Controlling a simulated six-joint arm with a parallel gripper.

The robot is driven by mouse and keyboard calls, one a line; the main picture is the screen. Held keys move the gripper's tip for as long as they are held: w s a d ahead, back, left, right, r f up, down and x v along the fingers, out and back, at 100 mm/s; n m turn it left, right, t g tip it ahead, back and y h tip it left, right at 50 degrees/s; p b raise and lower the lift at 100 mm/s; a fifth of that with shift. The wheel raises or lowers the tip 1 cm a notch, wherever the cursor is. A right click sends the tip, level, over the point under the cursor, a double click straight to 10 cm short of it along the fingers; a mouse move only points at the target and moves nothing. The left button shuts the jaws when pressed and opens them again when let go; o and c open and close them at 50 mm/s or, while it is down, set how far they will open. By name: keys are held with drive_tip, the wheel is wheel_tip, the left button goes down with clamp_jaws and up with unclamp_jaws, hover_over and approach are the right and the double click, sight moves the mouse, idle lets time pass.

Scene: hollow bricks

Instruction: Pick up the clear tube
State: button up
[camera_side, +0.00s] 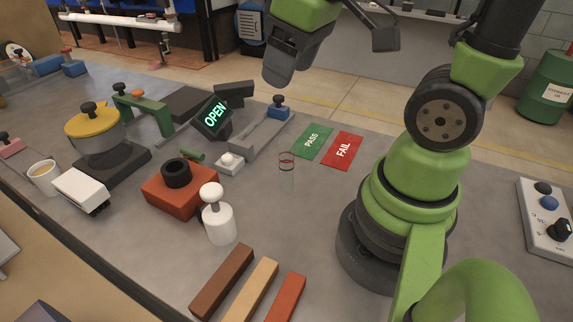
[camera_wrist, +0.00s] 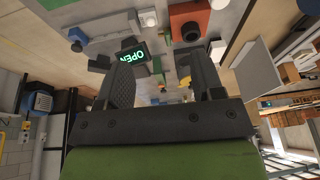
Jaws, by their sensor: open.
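A clear tube (camera_side: 286,170) with a red ring near its top stands on the grey table in the side view, just left of the green PASS card (camera_side: 313,142). I cannot make the tube out in the wrist view. My gripper (camera_side: 279,78) is above the table, higher in the picture than the tube and apart from it. In the wrist view its two dark fingers stand apart, and my gripper (camera_wrist: 162,72) is open with nothing between them.
A red FAIL card (camera_side: 343,150) lies right of PASS. A white button box (camera_side: 230,164), a red block with a black ring (camera_side: 178,190) and a white knobbed bottle (camera_side: 219,222) stand left of the tube. Several coloured bars (camera_side: 250,290) lie in front. A lit OPEN sign (camera_side: 214,115) stands behind.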

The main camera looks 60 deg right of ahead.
sight(288, 139)
drive_tip(key=d+f+n+g, duration=0.1)
drive_tip(key=f, duration=0.1)
drive_tip(key=w+d+f+n+g, duration=0.1)
drive_tip(key=f+n, duration=0.1)
drive_tip(key=f, duration=0.1)
drive_tip(key=w+d+f+n+g, duration=0.1)
drive_tip(key=d+f, duration=0.1)
drive_tip(key=f, duration=0.1)
drive_tip(key=shift+d+g, duration=0.1)
drive_tip(key=shift+g, duration=0.2)
drive_tip(key=shift+n, duration=0.3)
wheel_tip(288, 139, down, 5)
drive_tip(key=shift+r, duration=0.1)
drive_tip(key=shift+a+f, duration=0.2)
drive_tip(key=shift+f, duration=1.15)
drive_tip(key=shift+a+f, duration=0.15)
drive_tip(key=shift+f, duration=1.15)
drive_tip(key=c, duration=1)
drive_tip(key=shift+r, duration=0.1)
